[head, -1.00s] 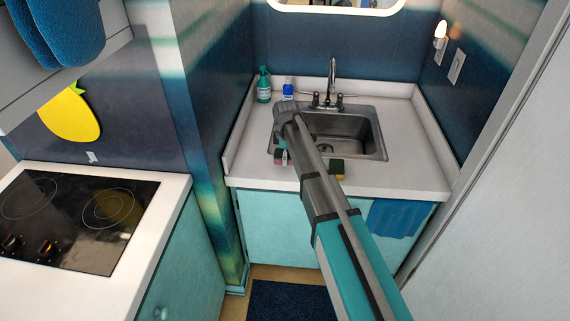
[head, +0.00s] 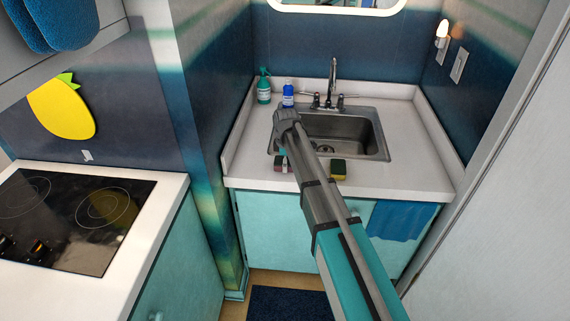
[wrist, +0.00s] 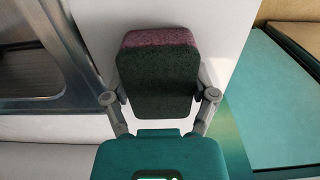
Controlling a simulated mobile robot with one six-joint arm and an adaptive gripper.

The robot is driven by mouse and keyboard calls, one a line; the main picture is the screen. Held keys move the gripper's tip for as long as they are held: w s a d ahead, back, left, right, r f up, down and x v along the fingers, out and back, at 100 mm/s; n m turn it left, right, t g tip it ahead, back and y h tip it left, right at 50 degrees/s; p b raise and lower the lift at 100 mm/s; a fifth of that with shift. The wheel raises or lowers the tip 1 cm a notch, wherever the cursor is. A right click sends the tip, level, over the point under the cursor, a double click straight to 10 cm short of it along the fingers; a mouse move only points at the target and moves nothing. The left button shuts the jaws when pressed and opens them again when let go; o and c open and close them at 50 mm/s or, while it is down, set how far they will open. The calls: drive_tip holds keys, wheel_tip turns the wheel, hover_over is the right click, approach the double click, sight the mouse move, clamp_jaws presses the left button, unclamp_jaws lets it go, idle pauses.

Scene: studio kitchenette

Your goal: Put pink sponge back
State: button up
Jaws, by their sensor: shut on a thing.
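The pink sponge (wrist: 158,39) has a pink layer on top and a dark green scouring face toward the wrist camera. My gripper (wrist: 160,97) is shut on it, with one finger at each side. In the head view the pink sponge (head: 281,165) shows small at the counter's front left, before the sink, partly covered by my gripper (head: 283,156). I cannot tell whether it touches the counter. A second sponge (head: 338,169), yellow and dark green, lies on the counter front to the right of my arm.
The steel sink (head: 368,135) with its faucet (head: 332,85) lies behind my gripper. A green bottle (head: 264,88) and a blue bottle (head: 288,95) stand at the counter's back left. The white counter (head: 425,165) is clear on the right. A stove (head: 75,215) is at left.

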drive_tip(key=o, duration=1)
drive_tip(key=shift+r, duration=0.15)
wheel_tip(320, 180, up, 12)
drive_tip(key=p, duration=1.2)
idle(0.5)
drive_tip(key=s+d+m, duration=0.6)
drive_tip(key=s+d, duration=0.1)
drive_tip(key=s, duration=0.1)
drive_tip(key=s+d+m, duration=0.5)
drive_tip(key=s+d, duration=0.3)
drive_tip(key=s, duration=0.1)
drive_tip(key=s+d+m, duration=0.6)
drive_tip(key=s+d, duration=0.1)
drive_tip(key=s, duration=0.2)
drive_tip(key=shift+d+m, duration=0.25)
drive_tip(key=shift+m, duration=0.05)
